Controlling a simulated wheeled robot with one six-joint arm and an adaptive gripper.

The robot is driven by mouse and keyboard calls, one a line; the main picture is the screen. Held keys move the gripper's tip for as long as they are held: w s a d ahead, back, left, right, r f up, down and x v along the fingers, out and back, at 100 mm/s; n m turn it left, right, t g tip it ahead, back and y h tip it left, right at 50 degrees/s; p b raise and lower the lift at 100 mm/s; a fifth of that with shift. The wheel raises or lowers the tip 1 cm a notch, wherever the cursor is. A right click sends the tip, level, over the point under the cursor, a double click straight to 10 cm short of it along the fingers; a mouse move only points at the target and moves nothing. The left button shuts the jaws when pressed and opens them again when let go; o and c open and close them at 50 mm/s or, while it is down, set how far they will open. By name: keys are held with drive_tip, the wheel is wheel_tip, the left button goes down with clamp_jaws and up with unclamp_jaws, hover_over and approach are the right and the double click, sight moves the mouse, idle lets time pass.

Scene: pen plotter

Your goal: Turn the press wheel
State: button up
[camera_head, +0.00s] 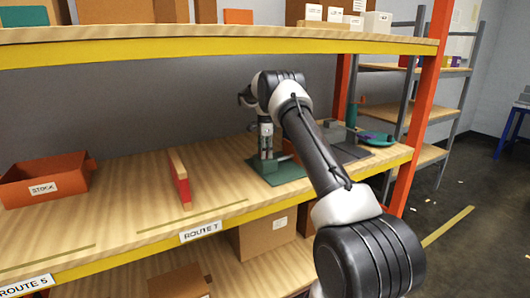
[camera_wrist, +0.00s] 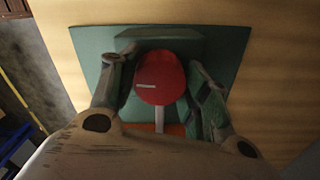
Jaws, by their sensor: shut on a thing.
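The press wheel (camera_wrist: 160,82) is red and round with a short pale mark on its face. It shows in the wrist view above a green base (camera_wrist: 236,62), which lies on the wooden shelf. My gripper (camera_wrist: 161,70) has one finger on each side of the wheel and is shut on it. In the head view my gripper (camera_head: 267,146) points down over the green press base (camera_head: 283,176) near the shelf's front edge. The wheel is mostly hidden there by my gripper and arm.
A red-orange stock bin (camera_head: 46,186) stands at the left of the shelf. A red upright divider (camera_head: 180,180) stands between it and the press. An upper shelf (camera_head: 210,44) hangs over the work area. An orange post (camera_head: 424,100) stands at the right. The shelf left of the press has free room.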

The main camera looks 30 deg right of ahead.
drive_tip(key=shift+w+r+m, duration=0.1)
drive_tip(key=shift+m, duration=1.5)
drive_tip(key=o, duration=1)
wheel_tip(320, 180, up, 7)
drive_tip(key=shift+r, duration=0.2)
